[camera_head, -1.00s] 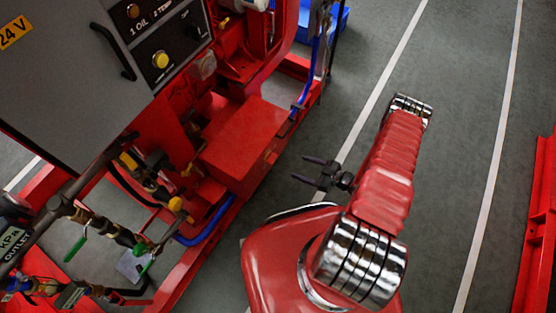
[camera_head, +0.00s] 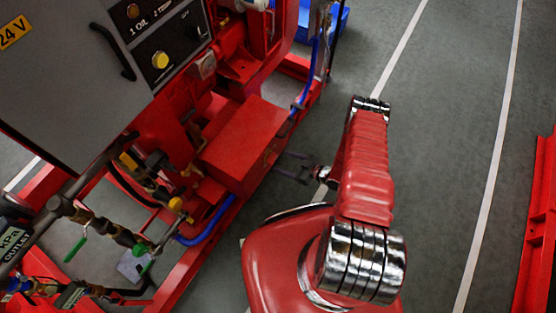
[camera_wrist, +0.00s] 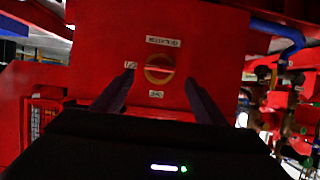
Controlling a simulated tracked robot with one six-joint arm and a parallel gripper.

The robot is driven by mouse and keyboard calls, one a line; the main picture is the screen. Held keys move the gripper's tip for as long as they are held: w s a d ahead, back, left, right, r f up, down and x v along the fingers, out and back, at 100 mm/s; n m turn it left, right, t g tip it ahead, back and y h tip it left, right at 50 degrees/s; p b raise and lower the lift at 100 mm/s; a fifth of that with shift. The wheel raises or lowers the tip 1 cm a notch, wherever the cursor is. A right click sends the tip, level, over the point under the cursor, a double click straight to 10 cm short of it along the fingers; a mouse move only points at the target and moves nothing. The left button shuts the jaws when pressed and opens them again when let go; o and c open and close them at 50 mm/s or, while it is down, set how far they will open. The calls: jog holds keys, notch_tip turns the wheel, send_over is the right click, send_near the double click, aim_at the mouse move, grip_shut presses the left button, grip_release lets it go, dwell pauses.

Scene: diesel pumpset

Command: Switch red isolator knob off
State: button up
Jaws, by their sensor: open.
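The red isolator knob (camera_wrist: 159,70) shows in the wrist view as a round brass-coloured disc with a red bar lying nearly level across it. It sits on a red panel (camera_wrist: 100,30), with small white labels above, left and below. My gripper (camera_wrist: 160,88) is open, its two dark fingers pointing at the panel on either side of the knob, apart from it as far as I can see. In the head view my gripper (camera_head: 284,162) is beside the red box (camera_head: 243,143) low on the pumpset. The knob is hidden in the head view.
The grey control cabinet (camera_head: 85,75) stands at upper left. A blue hose (camera_head: 210,226) and pipes with green-handled valves (camera_head: 145,258) lie at lower left. Open grey floor with white lines is on the right, with a red frame (camera_head: 540,230) at the far right.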

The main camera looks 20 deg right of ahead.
aim_at(273, 158)
jog(key=shift+x, duration=2.15)
jog(key=shift+c, duration=0.5)
jog(key=c, duration=0.9)
jog(key=shift+c, duration=0.2)
